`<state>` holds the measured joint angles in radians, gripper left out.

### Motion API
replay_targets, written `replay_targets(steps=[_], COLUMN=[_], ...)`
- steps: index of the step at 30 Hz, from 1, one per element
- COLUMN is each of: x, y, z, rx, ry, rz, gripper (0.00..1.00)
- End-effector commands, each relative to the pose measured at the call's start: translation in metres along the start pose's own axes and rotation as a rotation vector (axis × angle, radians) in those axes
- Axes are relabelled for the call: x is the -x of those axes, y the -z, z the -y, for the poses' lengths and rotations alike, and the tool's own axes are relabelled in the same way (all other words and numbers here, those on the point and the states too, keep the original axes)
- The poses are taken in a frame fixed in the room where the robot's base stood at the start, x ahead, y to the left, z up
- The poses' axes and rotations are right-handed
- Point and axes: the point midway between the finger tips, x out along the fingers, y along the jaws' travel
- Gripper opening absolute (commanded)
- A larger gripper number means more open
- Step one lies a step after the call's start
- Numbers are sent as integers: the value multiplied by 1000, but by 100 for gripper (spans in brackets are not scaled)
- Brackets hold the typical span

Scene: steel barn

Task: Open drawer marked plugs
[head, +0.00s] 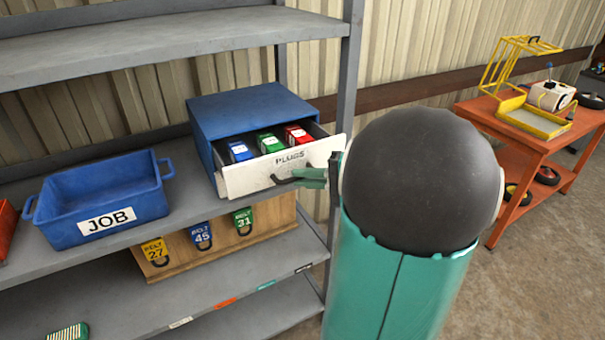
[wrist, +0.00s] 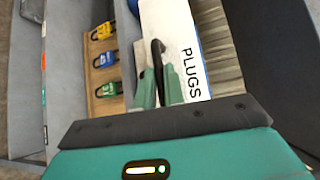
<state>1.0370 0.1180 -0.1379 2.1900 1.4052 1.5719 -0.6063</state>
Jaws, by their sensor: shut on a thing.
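The drawer marked PLUGS (head: 255,176) has a white front and a dark handle (head: 290,180). It stands pulled partly out of a blue cabinet (head: 250,108) on the grey shelf. Blue, green and red boxes (head: 269,143) show inside it. My gripper (head: 312,178) is at the right part of the drawer front, its green fingers shut on the handle. In the wrist view the fingers (wrist: 158,88) close around the black handle (wrist: 157,55) beside the word PLUGS. My arm hides part of the area right of the drawer.
A blue JOB bin (head: 105,200) stands left of the cabinet. Below is a wooden board (head: 215,240) with yellow, blue and green belt tags. A grey shelf post (head: 348,75) rises just behind my arm. An orange table (head: 530,135) stands at right, with open floor before it.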

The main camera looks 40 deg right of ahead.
Motion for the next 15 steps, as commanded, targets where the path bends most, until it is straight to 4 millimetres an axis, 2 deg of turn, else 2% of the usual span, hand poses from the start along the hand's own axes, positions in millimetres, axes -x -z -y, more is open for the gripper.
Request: replay_targets(steps=[9,15], x=[23,32], y=[-23,-32], z=[-7,-10], rx=[-2,-2], ry=[-1,-2], rz=[-1,-1], gripper=[0,0])
